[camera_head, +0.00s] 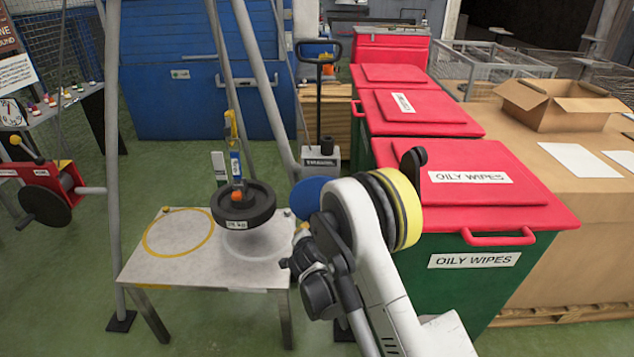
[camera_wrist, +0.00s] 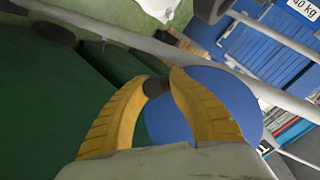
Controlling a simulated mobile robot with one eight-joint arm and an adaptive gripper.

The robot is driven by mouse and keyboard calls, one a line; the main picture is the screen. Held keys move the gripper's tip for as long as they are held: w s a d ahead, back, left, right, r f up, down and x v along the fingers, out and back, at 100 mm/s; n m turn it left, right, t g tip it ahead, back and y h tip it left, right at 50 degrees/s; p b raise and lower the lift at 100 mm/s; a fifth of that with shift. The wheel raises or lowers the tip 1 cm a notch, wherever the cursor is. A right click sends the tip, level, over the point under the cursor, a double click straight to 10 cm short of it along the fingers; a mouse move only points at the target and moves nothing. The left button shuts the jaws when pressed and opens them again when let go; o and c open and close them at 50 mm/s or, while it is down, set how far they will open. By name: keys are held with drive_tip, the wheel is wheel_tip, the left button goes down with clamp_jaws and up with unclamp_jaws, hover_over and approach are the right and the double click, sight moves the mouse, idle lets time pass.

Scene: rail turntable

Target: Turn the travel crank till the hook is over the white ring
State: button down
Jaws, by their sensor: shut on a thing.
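The travel crank shows as a blue disc (camera_wrist: 232,100) with a dark knob (camera_wrist: 157,86) in the wrist view. My gripper (camera_wrist: 158,80) has its yellow fingers closed around that knob. In the head view, part of the blue disc (camera_head: 308,194) shows beside my arm, and my fingers are hidden. The hoist's yellow hook block (camera_head: 231,125) hangs above a dark round weight (camera_head: 262,208) with an orange top (camera_head: 237,196). The white ring (camera_head: 262,240) lies on the table beneath the weight and is partly hidden by it. I cannot tell how exactly they line up.
A yellow ring (camera_head: 148,245) marks the left of the grey table (camera_head: 190,272). Grey frame legs (camera_head: 112,150) stand around it. Green bins with red lids (camera_head: 490,190) stand close on the right. A red winch (camera_head: 70,180) with a dark wheel is at left.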

drive_tip(key=shift+d+f, duration=0.25)
drive_tip(key=shift+d, duration=0.7)
drive_tip(key=shift+d+f, duration=0.1)
drive_tip(key=shift+d, duration=0.45)
drive_tip(key=c, duration=1)
unclamp_jaws()
drive_tip(key=shift+d, duration=0.25)
drive_tip(key=shift+a, duration=0.1)
